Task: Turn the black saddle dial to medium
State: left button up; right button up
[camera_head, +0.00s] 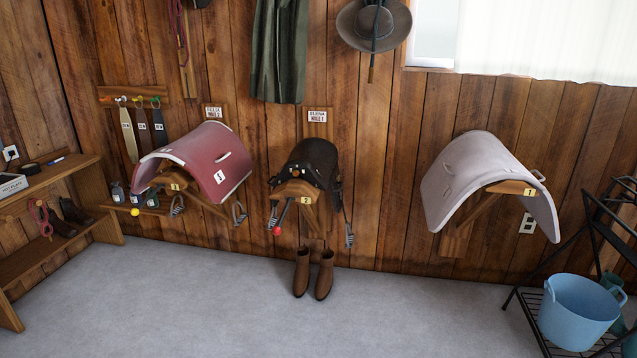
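The black saddle (318,157) sits on a wooden wall rack (298,191) marked 2, at the middle of the back wall. Small light details show on its front edge; they are too small for me to tell which is the dial or how it is set. A thin rod with a red ball (277,231) hangs at the rack's front left. Stirrups (350,237) hang at the saddle's sides. A sign (317,116) is on the wall above it. Neither of my grippers is in view.
A red saddle pad (208,165) on a rack is to the left, a pale pink pad (478,176) to the right. Brown boots (302,272) stand below the black saddle. A blue bucket (575,312) is at right, a wooden shelf (40,255) at left. The grey floor in front is clear.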

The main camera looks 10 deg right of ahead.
aim_at(316, 159)
jog(key=i+z, duration=0.2)
jog(key=i+j+z, duration=0.1)
jog(key=i+j, duration=0.2)
jog(key=i+j+z, duration=0.1)
jog(key=i+j, duration=0.2)
jog(key=j, duration=0.25)
jog(key=i+j+z, duration=0.1)
jog(key=i+j, duration=0.2)
jog(key=j, duration=0.2)
